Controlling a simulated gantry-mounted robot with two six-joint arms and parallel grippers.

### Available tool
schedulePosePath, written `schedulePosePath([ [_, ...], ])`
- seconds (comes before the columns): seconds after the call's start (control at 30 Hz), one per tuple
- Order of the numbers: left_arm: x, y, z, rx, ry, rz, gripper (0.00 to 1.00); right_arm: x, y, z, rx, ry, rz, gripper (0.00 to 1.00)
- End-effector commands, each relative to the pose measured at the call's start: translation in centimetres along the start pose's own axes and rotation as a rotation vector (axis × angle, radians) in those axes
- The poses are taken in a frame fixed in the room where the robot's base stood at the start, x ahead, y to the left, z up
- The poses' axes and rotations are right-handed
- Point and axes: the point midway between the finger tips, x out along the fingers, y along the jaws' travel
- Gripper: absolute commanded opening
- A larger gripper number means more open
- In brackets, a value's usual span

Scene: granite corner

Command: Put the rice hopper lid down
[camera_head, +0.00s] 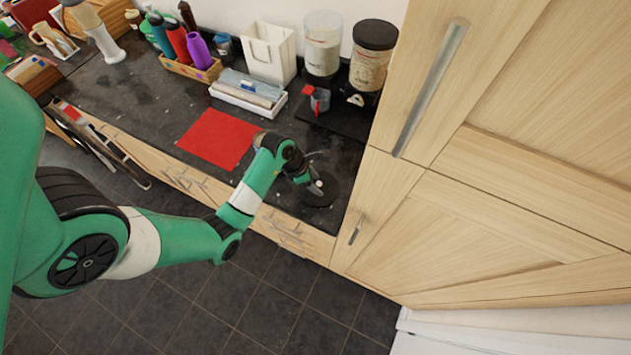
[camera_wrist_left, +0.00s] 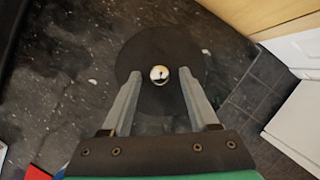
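The rice hopper lid (camera_head: 324,194) is a dark round disc with a shiny metal knob. It appears to lie flat on the dark counter near its front edge, and shows in the left wrist view (camera_wrist_left: 133,60) as a full disc. My left gripper (camera_head: 314,186) is over the lid. In the left wrist view its two fingers (camera_wrist_left: 160,74) stand apart on either side of the knob, with a visible gap on each side. The hopper with pale grain (camera_head: 322,50) stands at the back of the counter, its top apparently uncovered. My right gripper is not in view.
A second hopper with a dark lid (camera_head: 371,60) stands beside it. A tall wooden cabinet (camera_head: 480,130) closes the right side. Bare counter surrounds the lid's left side.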

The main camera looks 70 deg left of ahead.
Motion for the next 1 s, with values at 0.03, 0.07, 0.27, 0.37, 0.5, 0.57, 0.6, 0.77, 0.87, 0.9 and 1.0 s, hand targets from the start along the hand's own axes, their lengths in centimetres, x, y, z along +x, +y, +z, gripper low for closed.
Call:
schedulePosePath([
  [0.03, 0.0, 0.0, 0.0, 0.0, 0.0, 0.0, 0.6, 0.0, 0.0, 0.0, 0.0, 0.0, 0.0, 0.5],
  [0.07, 0.0, 0.0, 0.0, 0.0, 0.0, 0.0, 0.6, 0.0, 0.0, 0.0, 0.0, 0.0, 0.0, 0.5],
  [0.27, -0.5, 0.0, 0.2, 0.0, -0.001, 0.0, 0.6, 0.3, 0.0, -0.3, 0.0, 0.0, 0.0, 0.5],
  [0.37, -1.6, 0.1, 0.2, 0.0, -0.002, 0.002, 0.6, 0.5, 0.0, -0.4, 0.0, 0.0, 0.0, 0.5],
  [0.5, -4.8, 0.1, 0.3, 0.0, -0.005, 0.004, 0.6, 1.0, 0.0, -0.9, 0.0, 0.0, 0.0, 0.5],
  [0.57, -6.4, 0.1, 0.3, 0.0, -0.004, 0.004, 0.6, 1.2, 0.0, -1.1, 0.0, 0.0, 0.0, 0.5],
  [0.6, -7.4, 0.1, 0.3, 0.0, -0.004, 0.005, 0.6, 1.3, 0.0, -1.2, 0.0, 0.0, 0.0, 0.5],
  [0.77, -11.2, 0.0, 0.4, -0.001, -0.001, 0.001, 0.6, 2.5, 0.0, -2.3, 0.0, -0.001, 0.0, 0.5],
  [0.87, -12.2, 0.0, 0.3, -0.001, 0.0, 0.001, 0.6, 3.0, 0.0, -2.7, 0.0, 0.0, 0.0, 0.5],
  [0.9, -12.3, 0.0, 0.2, -0.001, 0.0, 0.001, 0.6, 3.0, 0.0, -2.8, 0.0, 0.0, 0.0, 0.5],
  [1.0, -12.4, 0.0, 0.1, -0.001, 0.0, 0.0, 0.6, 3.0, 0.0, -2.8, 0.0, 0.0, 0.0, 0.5],
])
